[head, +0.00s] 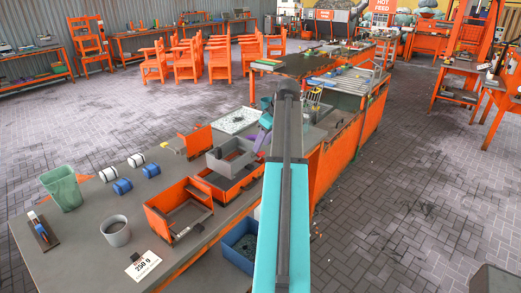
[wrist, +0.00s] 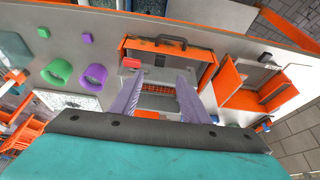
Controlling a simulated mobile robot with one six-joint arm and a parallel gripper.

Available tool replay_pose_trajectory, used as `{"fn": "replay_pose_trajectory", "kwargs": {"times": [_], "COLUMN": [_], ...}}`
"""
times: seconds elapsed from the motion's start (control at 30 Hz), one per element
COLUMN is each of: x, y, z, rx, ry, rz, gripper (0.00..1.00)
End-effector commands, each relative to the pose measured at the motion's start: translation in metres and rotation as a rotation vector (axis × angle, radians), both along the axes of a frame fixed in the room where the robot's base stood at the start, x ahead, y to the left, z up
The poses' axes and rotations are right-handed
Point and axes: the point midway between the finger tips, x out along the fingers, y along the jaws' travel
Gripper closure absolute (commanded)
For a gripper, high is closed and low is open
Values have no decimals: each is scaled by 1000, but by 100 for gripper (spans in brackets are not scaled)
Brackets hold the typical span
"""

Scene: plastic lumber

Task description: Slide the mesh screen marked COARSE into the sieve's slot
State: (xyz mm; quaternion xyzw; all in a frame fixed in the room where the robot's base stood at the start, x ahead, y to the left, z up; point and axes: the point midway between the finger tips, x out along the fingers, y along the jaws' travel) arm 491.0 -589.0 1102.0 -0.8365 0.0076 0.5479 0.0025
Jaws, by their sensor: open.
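My gripper (wrist: 160,92) is open, its two lavender fingers apart with nothing held between them. It is above the bench in the head view (head: 258,146), beside a grey box (head: 229,158) that sits on an orange tray (head: 240,187), likely the sieve. In the wrist view a reddish mesh-like strip (wrist: 157,88) shows between the fingers, partly hidden by them. No COARSE marking is readable, so I cannot tell which part is the coarse screen.
An orange open box (head: 160,222), a grey cup (head: 116,231), a green bin (head: 63,188) and a card marked 250 g (head: 144,264) stand on the near bench. Blue and white rolls lie behind. A blue bin (head: 240,248) is beside the bench's right edge. Green and purple rings (wrist: 95,76) lie left in the wrist view.

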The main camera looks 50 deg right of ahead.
Motion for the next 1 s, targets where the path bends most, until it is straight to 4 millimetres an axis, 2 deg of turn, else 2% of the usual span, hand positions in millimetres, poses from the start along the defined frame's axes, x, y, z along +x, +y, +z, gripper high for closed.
{"fn": "replay_pose_trajectory", "kwargs": {"times": [0.2,1.0], "x": [-3,-3], "y": [0,0], "z": [8,9], "rx": [-1,0], "ry": [-1,0], "rz": [0,0], "gripper": [58,58]}}
